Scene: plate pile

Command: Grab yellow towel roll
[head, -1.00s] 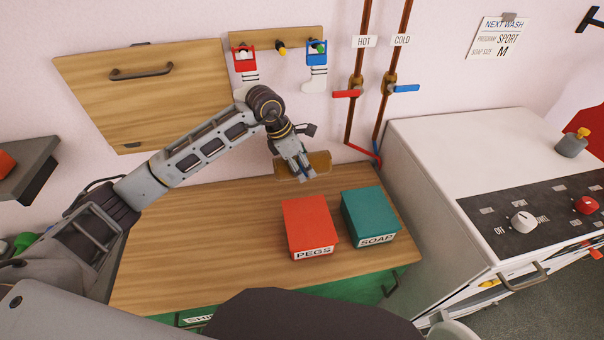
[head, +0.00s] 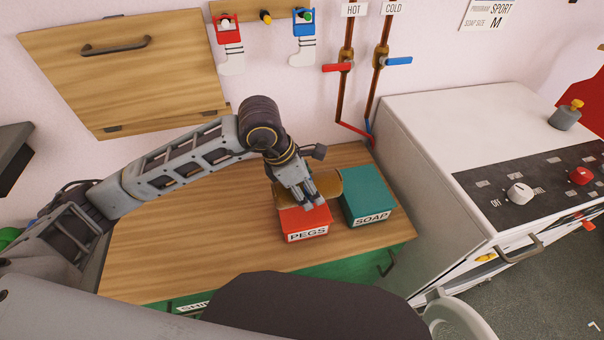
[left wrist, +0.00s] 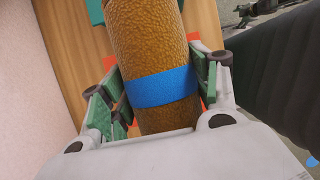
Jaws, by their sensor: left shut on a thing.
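The yellow towel roll (left wrist: 148,40) is a brownish-yellow, textured cylinder with a blue band around it. It fills the middle of the left wrist view, between the fingers of my left gripper (left wrist: 160,95). In the head view my left gripper (head: 308,203) is shut on the roll (head: 328,182), which lies crosswise in the fingers. The gripper and roll are above the red PEGS box and cover its back part. My fingers hide part of the roll. My right gripper is not in view.
The red PEGS box (head: 305,224) and the teal SOAP box (head: 367,198) stand side by side on the wooden counter (head: 190,245). The counter's left part is clear. A white machine (head: 440,125) stands at the right. Pipes with red and blue valves run up the wall behind.

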